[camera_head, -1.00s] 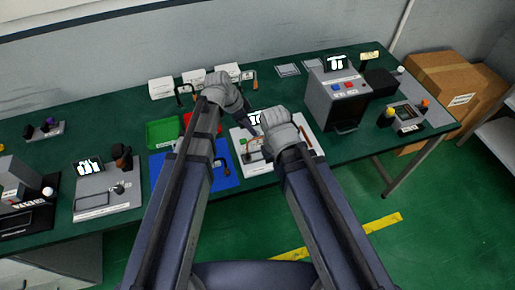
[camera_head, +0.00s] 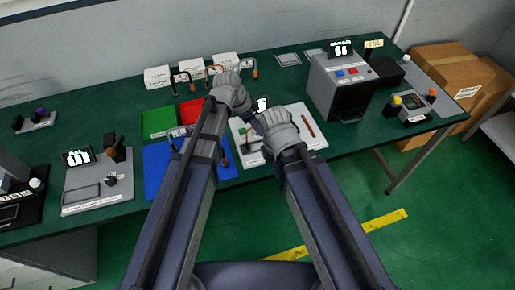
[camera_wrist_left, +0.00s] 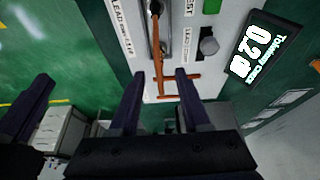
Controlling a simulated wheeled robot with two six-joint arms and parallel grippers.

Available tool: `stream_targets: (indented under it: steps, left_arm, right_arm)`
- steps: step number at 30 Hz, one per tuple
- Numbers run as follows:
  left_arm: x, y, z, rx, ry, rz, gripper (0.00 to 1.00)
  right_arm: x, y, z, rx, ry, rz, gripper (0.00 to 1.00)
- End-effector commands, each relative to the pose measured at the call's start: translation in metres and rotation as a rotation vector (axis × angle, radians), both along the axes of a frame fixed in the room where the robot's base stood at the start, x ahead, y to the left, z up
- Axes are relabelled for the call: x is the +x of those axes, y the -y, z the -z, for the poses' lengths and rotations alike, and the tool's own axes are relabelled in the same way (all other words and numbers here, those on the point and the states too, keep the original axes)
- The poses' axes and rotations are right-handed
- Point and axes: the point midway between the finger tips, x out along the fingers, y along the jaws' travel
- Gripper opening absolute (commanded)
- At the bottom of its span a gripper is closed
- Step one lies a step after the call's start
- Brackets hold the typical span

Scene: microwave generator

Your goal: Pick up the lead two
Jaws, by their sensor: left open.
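In the left wrist view an orange-brown lead (camera_wrist_left: 157,45) runs down a pale panel (camera_wrist_left: 182,60) and ends in a crosspiece between the fingertips. My left gripper (camera_wrist_left: 158,76) is open, its two dark fingers either side of that end; contact cannot be told. Printed labels flank the lead, but I cannot read which is lead two.
In the head view a blue mat (camera_head: 158,185), green tray (camera_head: 158,121) and several white boxes (camera_head: 157,77) lie left. A grey machine (camera_head: 340,92) stands right.

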Motion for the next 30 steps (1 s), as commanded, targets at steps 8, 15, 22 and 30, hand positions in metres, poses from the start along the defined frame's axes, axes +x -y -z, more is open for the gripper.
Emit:
stream_targets:
  steps: [8, 15, 22, 30]
  left_arm:
    - [0.0007, 0.0023, 0.0044, 0.000, 0.000, 0.000, 0.47]
    - [0.0007, 0.0022, 0.0045, 0.000, 0.000, 0.000, 0.23]
    - [0.0008, 0.0021, 0.0045, 0.000, 0.000, 0.000, 0.00]
    - [0.0008, 0.0021, 0.0045, 0.000, 0.000, 0.000, 0.00]
  right_arm:
    - [0.0000, 0.0000, 0.0044, 0.000, 0.000, 0.000, 0.00]
    - [0.0000, 0.0000, 0.0044, 0.000, 0.000, 0.000, 0.00]
    - [0.0000, 0.0000, 0.0045, 0.000, 0.000, 0.000, 0.00]
    - [0.0000, 0.0000, 0.0045, 0.000, 0.000, 0.000, 0.00]
